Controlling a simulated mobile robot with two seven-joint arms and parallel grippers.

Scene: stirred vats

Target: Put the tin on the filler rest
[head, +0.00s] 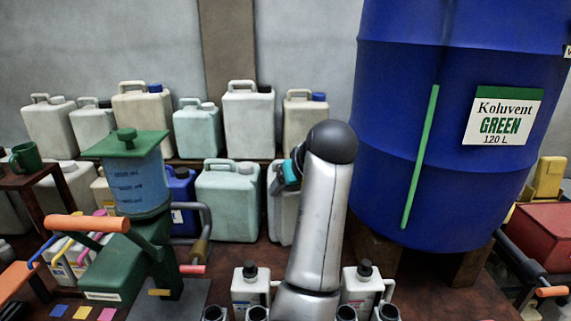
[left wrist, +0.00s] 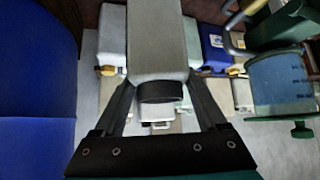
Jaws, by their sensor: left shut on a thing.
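My left gripper (head: 288,176) shows in the head view partly behind my silver arm, in front of the back row of canisters. In the left wrist view my left gripper (left wrist: 163,104) has its two dark fingers shut on a pale grey, box-shaped tin (left wrist: 157,40) with a black cap. In the head view a pale canister below the gripper is partly hidden by my arm; I cannot tell whether it is the held tin. The green filler (head: 150,240) with its blue hopper (head: 138,182) stands at left, with a grey plate (head: 185,300) at its foot. My right gripper is not in view.
A large blue vat (head: 445,130) stands on wooden blocks at right. Several pale canisters (head: 250,120) line the back wall. Small black-capped bottles (head: 250,287) stand at the front. An orange handle (head: 87,223) sticks out from the filler. A red box (head: 540,230) is at far right.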

